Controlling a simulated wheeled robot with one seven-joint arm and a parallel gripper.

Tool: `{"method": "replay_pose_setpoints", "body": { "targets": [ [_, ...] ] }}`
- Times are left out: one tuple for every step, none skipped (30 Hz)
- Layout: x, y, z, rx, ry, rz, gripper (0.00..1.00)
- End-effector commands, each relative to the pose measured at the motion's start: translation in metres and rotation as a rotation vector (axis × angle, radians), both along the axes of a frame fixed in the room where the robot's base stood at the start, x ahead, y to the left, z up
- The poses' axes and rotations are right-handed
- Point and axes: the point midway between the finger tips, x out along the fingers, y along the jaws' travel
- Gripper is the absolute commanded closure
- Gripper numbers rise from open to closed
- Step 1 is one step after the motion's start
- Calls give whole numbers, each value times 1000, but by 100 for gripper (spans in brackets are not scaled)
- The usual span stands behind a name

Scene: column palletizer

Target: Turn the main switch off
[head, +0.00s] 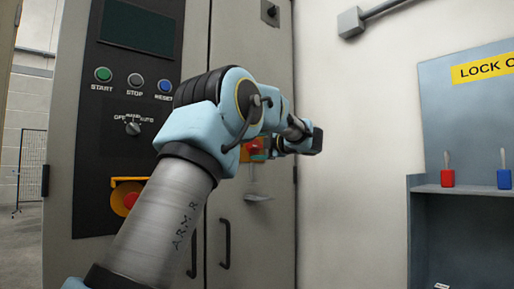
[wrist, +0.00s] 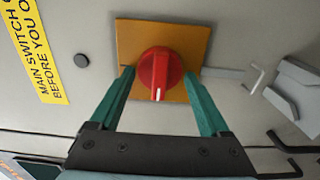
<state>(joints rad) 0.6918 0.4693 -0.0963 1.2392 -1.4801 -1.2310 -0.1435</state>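The main switch is a red round knob (wrist: 160,74) with a white mark, on an orange-yellow square plate (wrist: 191,38) on the cabinet door. In the wrist view the white mark points down the picture, toward my gripper's palm. My gripper (wrist: 159,74) is open, with one teal finger on each side of the knob; small gaps show, but I cannot tell the depth. In the head view my arm hides most of the plate, and only a bit of the red knob (head: 256,149) shows. A yellow main switch label (wrist: 36,50) is at the left of the wrist view.
A grey hasp (head: 257,197) sits below the switch. Dark door handles (head: 225,243) are lower down. The control panel has buttons, a selector (head: 132,126) and a red emergency stop (head: 130,200). A lockout station (head: 462,120) with red and blue padlocks stands at right.

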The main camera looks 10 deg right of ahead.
Motion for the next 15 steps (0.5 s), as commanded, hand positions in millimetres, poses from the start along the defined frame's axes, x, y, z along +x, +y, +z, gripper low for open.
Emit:
{"method": "replay_pose_setpoints", "body": {
  "targets": [
    [0, 0, 0, 0, 0, 0, 13],
    [0, 0, 0, 0, 0, 0, 10],
    [0, 0, 0, 0, 0, -1, 5],
    [0, 0, 0, 0, -1, -1, 2],
    [0, 0, 0, 0, -1, -1, 0],
    [0, 0, 0, 0, -1, -1, 0],
    [0, 0, 0, 0, -1, -1, 0],
    [0, 0, 0, 0, -1, -1, 0],
    [0, 0, 1, 0, -1, -1, 0],
    [0, 0, 1, 0, -1, -1, 0],
    [0, -1, 1, 0, -1, -2, 0],
    [-1, -1, 1, 0, -1, -2, 0],
    [-2, -2, 0, 0, -1, -2, 0],
    [-4, -3, 0, 0, -1, -3, 0],
    [-7, -5, 0, 0, -1, -4, 0]
  ]
}}
